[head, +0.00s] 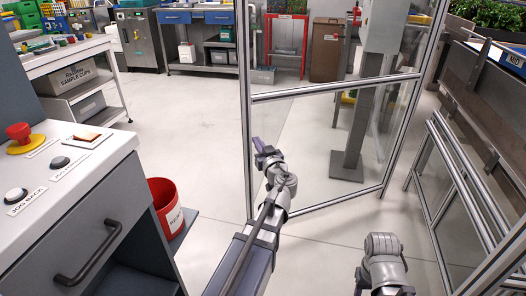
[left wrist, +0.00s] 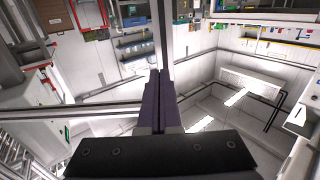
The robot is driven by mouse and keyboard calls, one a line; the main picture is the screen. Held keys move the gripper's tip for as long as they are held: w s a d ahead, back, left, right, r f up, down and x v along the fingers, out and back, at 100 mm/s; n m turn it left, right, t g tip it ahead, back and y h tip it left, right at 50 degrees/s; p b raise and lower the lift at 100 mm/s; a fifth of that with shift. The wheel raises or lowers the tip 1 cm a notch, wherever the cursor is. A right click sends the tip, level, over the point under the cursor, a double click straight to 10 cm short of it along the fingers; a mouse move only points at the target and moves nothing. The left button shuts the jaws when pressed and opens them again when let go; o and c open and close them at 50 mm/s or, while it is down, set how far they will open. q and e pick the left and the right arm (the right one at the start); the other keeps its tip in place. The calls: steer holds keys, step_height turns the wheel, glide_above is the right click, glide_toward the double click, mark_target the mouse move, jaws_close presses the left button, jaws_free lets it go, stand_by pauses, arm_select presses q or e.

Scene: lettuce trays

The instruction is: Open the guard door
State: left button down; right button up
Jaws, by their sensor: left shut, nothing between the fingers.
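The guard door (head: 330,87) is a clear panel in a silver metal frame, standing upright ahead of me in the head view. Its left upright post (head: 245,60) runs down to the floor, and a lower rail runs to the right. My left gripper (head: 256,143) is beside this post at about mid-height. In the left wrist view my left gripper's dark fingers (left wrist: 158,95) are together with nothing between them, and a metal post (left wrist: 163,35) rises just beyond their tips. I cannot tell whether they touch it. No handle is clear. My right gripper is out of view.
A grey console (head: 75,215) with a red stop button (head: 19,132) stands at the left, with a red bin (head: 168,203) beside it. A grey pillar (head: 353,130) stands behind the panel. Metal-framed panels (head: 450,185) line the right. The floor left of the door is clear.

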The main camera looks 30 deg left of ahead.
mark_target(250, 130)
arm_select(q)
steer(key=shift+x, duration=2.6)
steer(key=w+d+x, duration=0.1)
steer(key=w+x, duration=0.1)
steer(key=x, duration=2.5)
steer(key=shift+d, duration=0.25)
steer(key=shift+w, duration=0.15)
steer(key=s+d, duration=0.6)
steer(key=s, duration=0.6)
steer(key=shift+s, duration=0.35)
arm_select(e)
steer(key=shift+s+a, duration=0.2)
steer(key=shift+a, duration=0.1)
arm_select(q)
steer(key=shift+a, duration=0.1)
